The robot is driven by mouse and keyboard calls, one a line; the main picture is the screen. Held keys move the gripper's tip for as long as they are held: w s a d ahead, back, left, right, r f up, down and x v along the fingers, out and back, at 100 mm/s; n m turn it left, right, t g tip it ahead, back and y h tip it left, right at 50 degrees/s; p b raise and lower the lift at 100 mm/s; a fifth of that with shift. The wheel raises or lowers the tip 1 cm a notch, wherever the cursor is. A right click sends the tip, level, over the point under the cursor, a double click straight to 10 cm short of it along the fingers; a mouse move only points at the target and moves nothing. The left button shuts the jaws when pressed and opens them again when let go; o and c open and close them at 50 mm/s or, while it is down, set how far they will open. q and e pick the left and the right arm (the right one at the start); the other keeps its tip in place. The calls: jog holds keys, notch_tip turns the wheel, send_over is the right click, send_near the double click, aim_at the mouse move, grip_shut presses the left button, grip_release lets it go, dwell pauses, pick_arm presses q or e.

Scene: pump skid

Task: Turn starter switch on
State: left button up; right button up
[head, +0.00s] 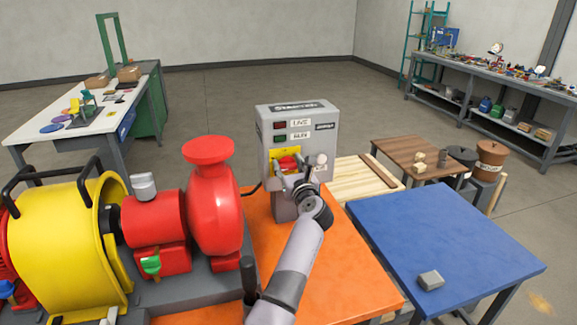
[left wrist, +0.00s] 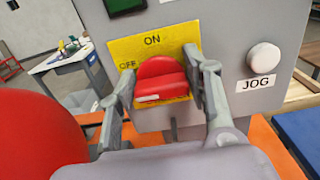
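The grey starter box (head: 268,125) stands on the orange table (head: 335,255) in the head view. Its red starter switch (left wrist: 160,78) sits on a yellow plate (left wrist: 125,48) marked ON at the top and OFF at the left. A white mark shows on the knob's lower left, on the OFF side. My left gripper (head: 297,174) is at the front of the box. In the left wrist view, its fingers (left wrist: 162,82) are apart, one on each side of the red knob. I cannot tell whether they touch it. My right gripper is out of view.
A white JOG button (left wrist: 264,57) sits just right of the switch. The red pump (head: 214,210) and yellow guard (head: 65,245) stand left of my arm. A blue table (head: 450,235) with a small grey block (head: 430,280) is at the right.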

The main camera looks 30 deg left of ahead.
pick_arm(q)
jog(key=c, duration=0.4)
jog(key=shift+c, duration=1.1)
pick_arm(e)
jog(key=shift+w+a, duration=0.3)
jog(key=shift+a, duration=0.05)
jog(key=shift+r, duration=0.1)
